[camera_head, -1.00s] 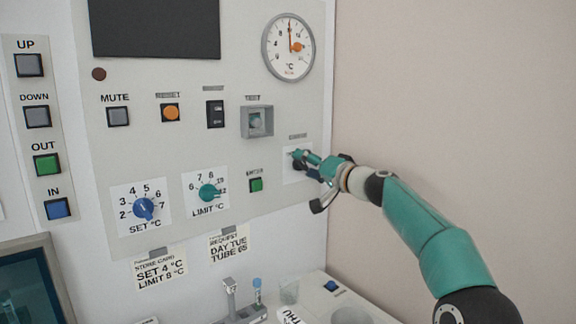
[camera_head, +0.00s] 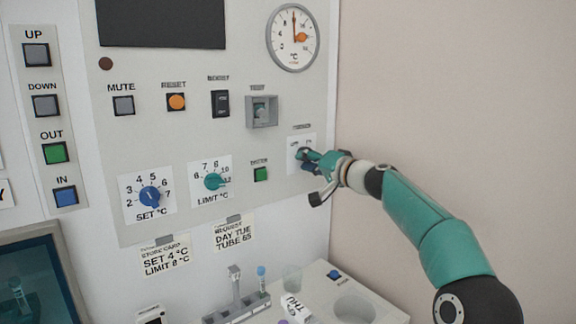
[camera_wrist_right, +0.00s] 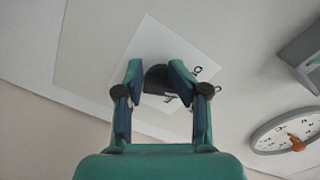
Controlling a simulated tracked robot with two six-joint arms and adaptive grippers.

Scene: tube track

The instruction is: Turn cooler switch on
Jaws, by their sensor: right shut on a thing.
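The cooler switch is a dark rotary knob (camera_wrist_right: 158,79) on a white plate (camera_wrist_right: 185,45) in the right wrist view. In the head view its plate (camera_head: 307,139) sits at the lower right of the panel, with small lettering too blurred to read. My right gripper (camera_head: 308,158) is at this plate and mostly covers the knob. In the right wrist view the two teal fingers of my right gripper (camera_wrist_right: 156,74) stand on either side of the knob, shut on it. I cannot tell which way the knob points. My left gripper is not in view.
Above is a round temperature dial (camera_head: 294,38) and a boxed TEST switch (camera_head: 262,111). Left are the LIMIT knob (camera_head: 213,181), SET knob (camera_head: 150,196) and a green button (camera_head: 261,174). A bare wall stands right.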

